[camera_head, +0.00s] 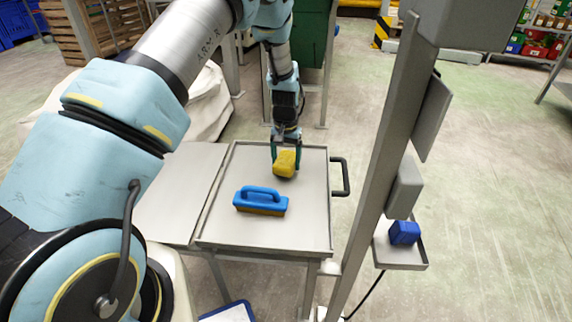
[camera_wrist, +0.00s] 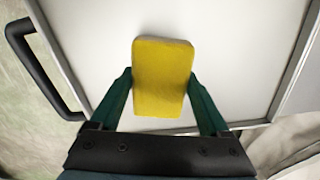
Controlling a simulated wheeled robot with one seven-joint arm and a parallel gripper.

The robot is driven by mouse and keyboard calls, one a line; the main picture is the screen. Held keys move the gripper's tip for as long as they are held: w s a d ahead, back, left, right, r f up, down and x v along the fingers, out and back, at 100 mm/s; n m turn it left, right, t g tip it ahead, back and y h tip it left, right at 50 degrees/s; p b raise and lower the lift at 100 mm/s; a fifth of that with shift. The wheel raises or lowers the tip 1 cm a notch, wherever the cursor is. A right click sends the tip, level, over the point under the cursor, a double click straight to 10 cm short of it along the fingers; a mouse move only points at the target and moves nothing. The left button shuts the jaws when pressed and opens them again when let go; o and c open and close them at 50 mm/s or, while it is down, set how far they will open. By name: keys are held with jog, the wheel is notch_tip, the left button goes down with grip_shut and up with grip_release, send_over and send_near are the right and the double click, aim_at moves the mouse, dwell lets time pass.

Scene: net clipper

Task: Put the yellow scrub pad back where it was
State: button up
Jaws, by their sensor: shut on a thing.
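The yellow scrub pad (camera_head: 285,164) is between the fingers of my gripper (camera_head: 286,157), over the far part of the grey tray-topped cart (camera_head: 290,235). In the wrist view the pad (camera_wrist: 163,78) sits between the two green fingertips of my gripper (camera_wrist: 161,84), which touch its sides. The gripper is shut on it. The pad is close above or on the tray surface; I cannot tell which.
A blue-handled brush (camera_head: 261,200) lies on the tray, nearer and left of the pad. The cart's black handle (camera_head: 340,177) is on the right. A grey post (camera_head: 378,170) stands right of the cart, with a small shelf holding a blue object (camera_head: 404,233). The tray's front right is clear.

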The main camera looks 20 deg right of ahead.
aim_at(286, 159)
jog(key=shift+f, duration=0.75)
jog(key=shift+f, duration=0.1)
jog(key=o, duration=1.2)
jog(key=shift+c, duration=0.2)
notch_tip(286, 159, up, 12)
